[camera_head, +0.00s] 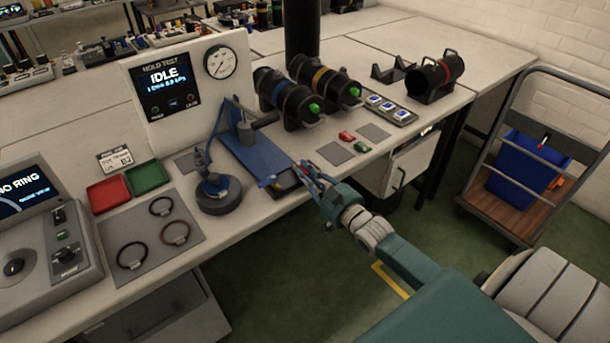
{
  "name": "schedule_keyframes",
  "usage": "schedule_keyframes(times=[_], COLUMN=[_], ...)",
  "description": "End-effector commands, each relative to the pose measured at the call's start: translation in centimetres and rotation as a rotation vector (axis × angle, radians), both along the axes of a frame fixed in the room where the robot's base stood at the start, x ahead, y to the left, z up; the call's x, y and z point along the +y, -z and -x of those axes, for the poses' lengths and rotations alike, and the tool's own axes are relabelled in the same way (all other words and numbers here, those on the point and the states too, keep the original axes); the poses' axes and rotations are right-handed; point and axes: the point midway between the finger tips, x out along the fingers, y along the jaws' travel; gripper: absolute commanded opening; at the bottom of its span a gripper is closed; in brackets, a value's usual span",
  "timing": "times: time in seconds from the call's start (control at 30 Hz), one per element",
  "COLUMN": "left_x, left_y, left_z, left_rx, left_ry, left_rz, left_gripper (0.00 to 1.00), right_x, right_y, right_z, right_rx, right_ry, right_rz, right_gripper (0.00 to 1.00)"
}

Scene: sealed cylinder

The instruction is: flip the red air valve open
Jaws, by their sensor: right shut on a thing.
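My right gripper (303,173) reaches from the lower right to the bench's front edge, beside the blue fixture (262,160). It is shut on a small reddish part at the fixture's front end, which looks like the red air valve (311,171). The fingers hide most of this part, and I cannot tell its lever's angle. The hold test screen (163,88) behind reads IDLE, with a round gauge (220,62) to its right. My left gripper is not in view.
Two dark cylinders, with a blue band (270,82) and a yellow band (322,80), lie behind the fixture. Red and green trays (108,194) and a mat with rings (150,240) are at left. A cart (520,190) stands at right. The floor (290,285) before the bench is clear.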

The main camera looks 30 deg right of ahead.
Motion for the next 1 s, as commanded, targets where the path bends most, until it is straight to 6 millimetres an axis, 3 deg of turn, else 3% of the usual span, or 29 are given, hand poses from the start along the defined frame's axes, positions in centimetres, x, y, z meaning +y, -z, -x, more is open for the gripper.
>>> schedule_keyframes(times=[0.47, 0.5, 0.53, 0.87, 1.0], left_x=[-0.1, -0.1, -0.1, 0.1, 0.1], left_y=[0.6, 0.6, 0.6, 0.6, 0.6], left_z=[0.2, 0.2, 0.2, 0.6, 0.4], left_rx=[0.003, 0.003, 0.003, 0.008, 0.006], left_ry=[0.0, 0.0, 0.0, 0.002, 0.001], left_rz=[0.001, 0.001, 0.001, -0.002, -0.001], left_gripper=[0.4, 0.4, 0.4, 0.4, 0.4], right_x=[-0.2, -0.2, -0.2, -0.2, -0.3], right_y=[-0.3, -0.3, -0.3, -0.1, 0.1], right_z=[0.0, 0.0, 0.0, 0.2, 1.6], right_rx=[-0.004, -0.004, -0.004, 0.0, 0.003], right_ry=[-0.045, -0.045, -0.045, -0.044, -0.044], right_rz=[-0.003, -0.003, -0.003, -0.002, -0.003], right_gripper=[0.0, 0.13, 0.19, 0.2, 0.2])
